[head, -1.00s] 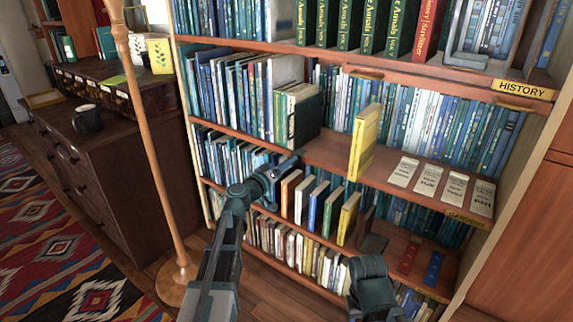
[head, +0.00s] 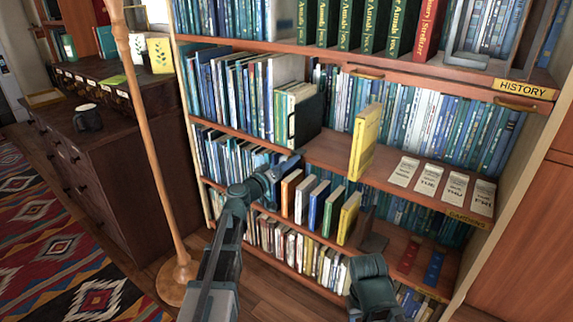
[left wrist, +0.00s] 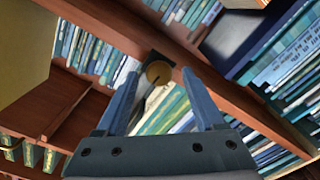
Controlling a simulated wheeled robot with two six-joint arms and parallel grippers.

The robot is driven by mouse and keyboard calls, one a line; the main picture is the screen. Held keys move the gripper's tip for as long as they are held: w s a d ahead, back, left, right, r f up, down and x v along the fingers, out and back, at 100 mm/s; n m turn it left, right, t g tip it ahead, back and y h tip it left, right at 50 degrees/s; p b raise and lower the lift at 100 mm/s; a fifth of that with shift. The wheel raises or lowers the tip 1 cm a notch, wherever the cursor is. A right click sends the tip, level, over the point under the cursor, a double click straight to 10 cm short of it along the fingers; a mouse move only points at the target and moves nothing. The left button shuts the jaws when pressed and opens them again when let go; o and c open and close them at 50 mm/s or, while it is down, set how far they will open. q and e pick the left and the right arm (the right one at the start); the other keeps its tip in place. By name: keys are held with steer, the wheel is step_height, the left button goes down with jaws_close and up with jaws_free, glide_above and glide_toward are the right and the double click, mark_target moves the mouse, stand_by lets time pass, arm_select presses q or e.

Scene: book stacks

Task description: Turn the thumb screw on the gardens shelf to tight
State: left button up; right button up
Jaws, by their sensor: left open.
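The thumb screw (left wrist: 158,73) is a round brass knob with a dark line across it, set on a dark plate on the shelf's wooden front edge. In the left wrist view my left gripper (left wrist: 160,76) is open, with one blue finger on each side of the knob. I cannot tell whether the fingers touch it. In the head view my left gripper (head: 284,166) is at the edge of the gardens shelf (head: 335,157) and hides the screw. The yellow gardens label (head: 467,218) is at that shelf's right end.
A wooden pole (head: 150,150) stands left of my left arm.

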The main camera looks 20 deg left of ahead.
arm_select(q)
steer(key=v, duration=1.3)
steer(key=shift+s, duration=0.4)
steer(key=s+d+f+m+g+h+p, duration=0.1)
steer(key=s+d+f+m+g, duration=0.2)
steer(key=d, duration=0.4)
steer(key=s+d+f+m+g, duration=0.2)
steer(key=s+d+f+g, duration=0.1)
steer(key=d+f+g, duration=0.4)
steer(key=s+d+f+m+g+h+p, duration=0.1)
steer(key=s+d+f+m+g, duration=0.15)
steer(key=d, duration=0.55)
steer(key=s+f+g+y+p, duration=0.1)
steer(key=s+f+g+y, duration=0.45)
steer(key=s+y, duration=0.55)
step_height(320, 180, up, 37)
steer(key=s+h+p, duration=0.1)
steer(key=s+p, duration=0.1)
steer(key=p, duration=3.6)
steer(key=shift+s+r+t+h, duration=0.2)
steer(key=shift+s+t+h, duration=0.1)
steer(key=shift+s+t, duration=0.1)
